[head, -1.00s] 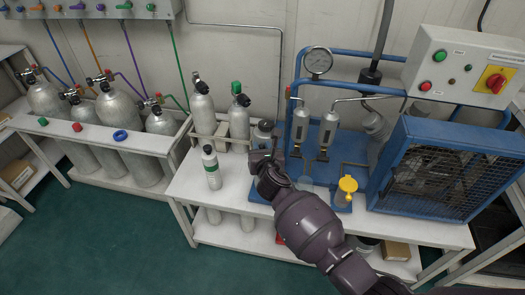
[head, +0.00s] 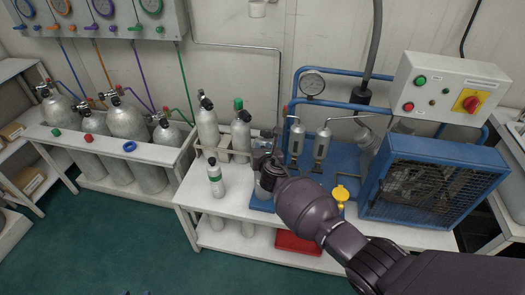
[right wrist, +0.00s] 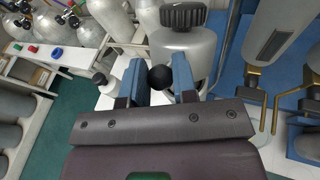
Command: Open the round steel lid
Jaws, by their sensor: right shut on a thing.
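A round grey steel vessel with a domed top (right wrist: 188,48) stands just beyond my right gripper in the right wrist view. A black ribbed knob (right wrist: 183,15) sits on it. I cannot make out the lid's edge or hinge. My right gripper (right wrist: 160,78) has its two blue-grey fingers on either side of a black ball knob (right wrist: 160,77) and is shut on it. How the ball joins the lid is hidden. In the head view my right gripper (head: 268,160) is at the vessel, mostly covering it. My left gripper is not in view.
A small bottle with a green band (head: 215,178) stands left of my gripper. A caged blue compressor (head: 432,185) stands further right. Grey cylinders (head: 127,121) stand in a left rack.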

